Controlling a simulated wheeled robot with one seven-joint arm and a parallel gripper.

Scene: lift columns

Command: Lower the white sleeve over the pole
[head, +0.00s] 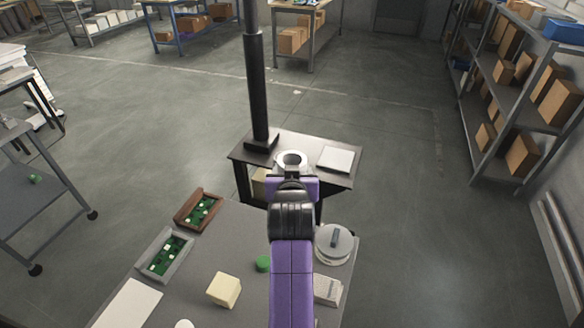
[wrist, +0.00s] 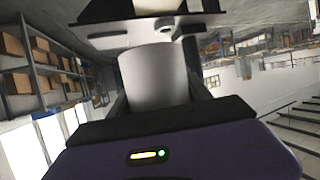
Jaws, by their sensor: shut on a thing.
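The white sleeve (head: 281,159) is a short, wide tube, seen from above in the head view with its opening up. My gripper (head: 292,174) is shut on it, and its dark fingers flank the sleeve (wrist: 155,76) in the wrist view. The black pole (head: 256,85) stands upright on a square black base (head: 261,143). The sleeve shows to the right of the pole's foot in the head view, apart from the pole and not around it. Its height above the table is hard to tell.
The pole's base stands on a small dark table (head: 240,152) with a white pad (head: 335,159) at its right. A nearer grey table (head: 240,225) holds green boards in trays, a yellowish block (head: 223,290) and a round lidded container (head: 333,245). Shelving (head: 510,90) stands far right.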

